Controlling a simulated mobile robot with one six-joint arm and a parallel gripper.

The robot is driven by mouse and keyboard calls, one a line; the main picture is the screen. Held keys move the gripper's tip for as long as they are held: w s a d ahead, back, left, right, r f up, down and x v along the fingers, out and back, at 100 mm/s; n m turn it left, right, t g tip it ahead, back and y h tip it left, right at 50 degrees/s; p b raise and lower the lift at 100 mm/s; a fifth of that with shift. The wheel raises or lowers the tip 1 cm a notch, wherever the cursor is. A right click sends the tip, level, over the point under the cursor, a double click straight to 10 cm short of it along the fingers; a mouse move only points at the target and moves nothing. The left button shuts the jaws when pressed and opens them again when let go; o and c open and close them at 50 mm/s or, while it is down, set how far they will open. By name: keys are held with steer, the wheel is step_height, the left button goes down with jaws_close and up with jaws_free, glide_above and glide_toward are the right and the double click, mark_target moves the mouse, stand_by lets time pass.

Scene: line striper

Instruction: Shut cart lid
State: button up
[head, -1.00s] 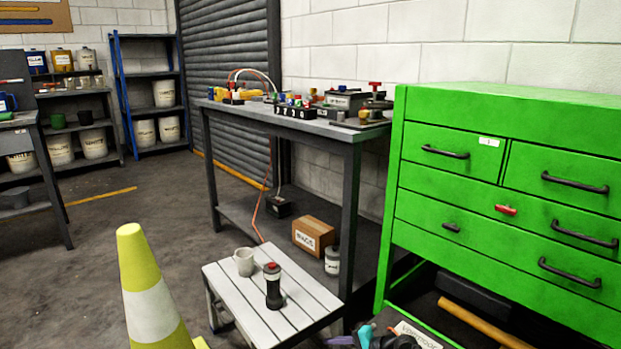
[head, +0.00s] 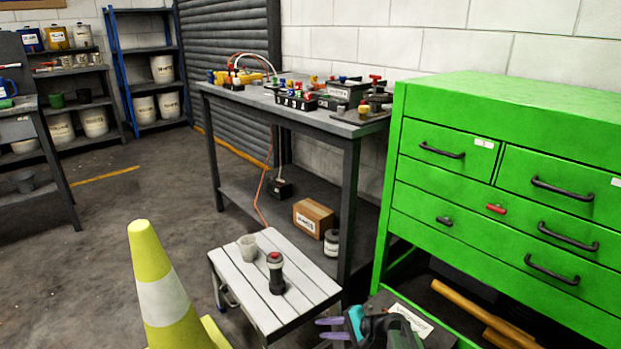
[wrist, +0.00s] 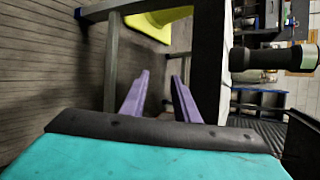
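The green cart (head: 500,221) stands at the right in the head view, with several drawers and dark handles. Its top (head: 520,105) looks like a flat green slab lying level on the body. I cannot tell a separate lid or hinge from it. The cart is not clearly seen in the wrist view.
The white slatted stool (head: 257,302) carries a cup (head: 247,247) and a dark red-topped bottle (head: 275,272). A yellow cone (head: 162,285) stands left of it. A workbench (head: 310,122) with parts is behind. The floor at left is open.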

steer(key=s+r+n+g+h+p, duration=0.2)
steer(key=s+r+g+p, duration=0.1)
steer(key=s+p, duration=0.9)
steer(key=s+r+n+g+h+p, duration=0.2)
steer(key=s+r+g+p, duration=0.1)
steer(key=s+p, duration=0.8)
steer(key=s+d+r+n+g+h+p, duration=0.1)
steer(key=s+d+n+g+h, duration=0.1)
steer(key=s+d, duration=0.4)
steer(key=s+d+r+n+g+h+p, duration=0.2)
steer(key=s+d+h, duration=0.3)
steer(key=s, duration=0.6)
steer(key=shift+s+d+r+n, duration=0.15)
steer(key=shift+s+d+n, duration=0.15)
steer(key=shift+d, duration=0.15)
steer(key=shift+w, duration=0.1)
